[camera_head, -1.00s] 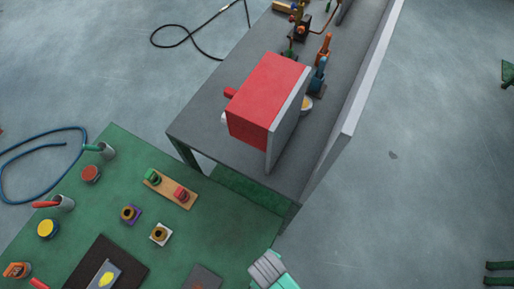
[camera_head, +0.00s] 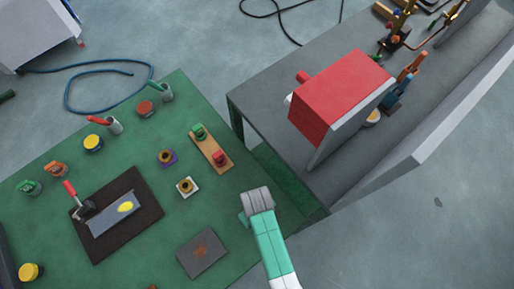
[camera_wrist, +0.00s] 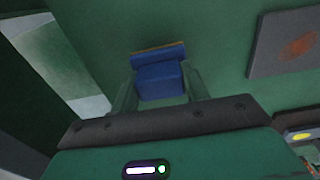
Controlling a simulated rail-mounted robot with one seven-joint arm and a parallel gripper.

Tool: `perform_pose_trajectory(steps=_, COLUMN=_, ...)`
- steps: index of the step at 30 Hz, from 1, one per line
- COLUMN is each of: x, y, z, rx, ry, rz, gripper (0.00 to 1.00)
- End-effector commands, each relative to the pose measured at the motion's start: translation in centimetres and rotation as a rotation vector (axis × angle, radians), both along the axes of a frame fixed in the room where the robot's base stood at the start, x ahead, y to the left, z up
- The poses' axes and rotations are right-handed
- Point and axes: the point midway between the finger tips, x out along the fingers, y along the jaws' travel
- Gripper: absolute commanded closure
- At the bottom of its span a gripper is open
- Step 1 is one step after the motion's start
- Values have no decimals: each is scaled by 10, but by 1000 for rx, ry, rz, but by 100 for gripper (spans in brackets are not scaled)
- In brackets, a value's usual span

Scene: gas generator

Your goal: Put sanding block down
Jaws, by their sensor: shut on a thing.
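The sanding block (camera_wrist: 160,86), blue with a thin orange-brown edge, is between the two green fingers of my gripper (camera_wrist: 158,76) in the wrist view. My gripper is shut on it. Behind it is the green tabletop (camera_wrist: 215,50); I cannot tell whether the block touches it. In the head view my arm comes in from the bottom and ends over the right edge of the green table (camera_head: 130,260). My fingers and the block are hidden there.
A grey plate with a rusty patch (camera_head: 202,253) lies left of my arm and shows in the wrist view (camera_wrist: 285,45). A grey bench with a red box (camera_head: 340,90) stands behind.

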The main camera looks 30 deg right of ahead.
Motion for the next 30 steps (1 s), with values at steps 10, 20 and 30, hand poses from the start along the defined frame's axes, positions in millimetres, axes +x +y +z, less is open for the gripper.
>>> perform_pose_trajectory(steps=10, x=6, y=-2, z=-36, rx=0, ry=-1, rz=0, gripper=80)
perform_pose_trajectory(steps=20, x=6, y=-2, z=-38, rx=0, ry=-1, rz=0, gripper=43)
perform_pose_trajectory(steps=30, x=6, y=-2, z=-35, rx=0, ry=-1, rz=0, gripper=33)
